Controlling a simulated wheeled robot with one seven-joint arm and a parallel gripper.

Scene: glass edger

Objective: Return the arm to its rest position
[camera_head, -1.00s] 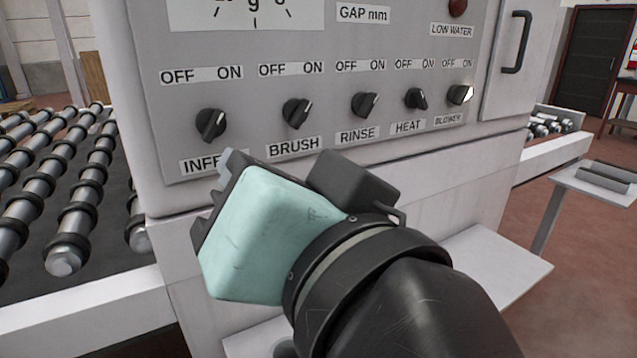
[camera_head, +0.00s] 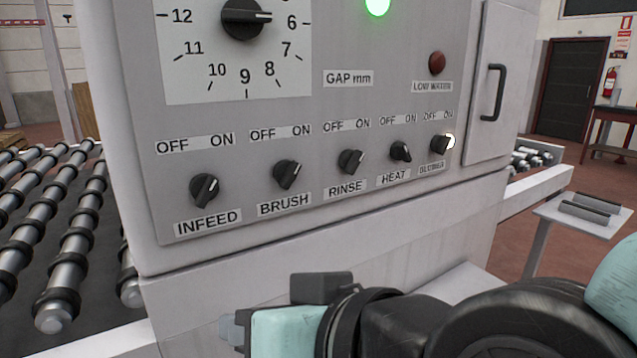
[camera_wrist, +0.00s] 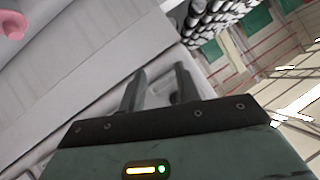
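My gripper (camera_head: 232,328) is low in the head view, below and in front of the machine's control panel (camera_head: 300,105), apart from the knobs. Its fingertips are partly cut off there. In the wrist view its two fingers (camera_wrist: 160,76) stand apart with nothing between them. My arm stretches along the bottom right of the head view, bent, with its lower parts out of frame.
The panel carries INFEED (camera_head: 204,190), BRUSH (camera_head: 287,174), RINSE (camera_head: 350,161), HEAT (camera_head: 400,151) and BLOWER (camera_head: 441,144) knobs. A green lamp (camera_head: 377,5) is lit. A roller conveyor (camera_head: 70,240) lies left; a small shelf (camera_head: 575,215) stands right.

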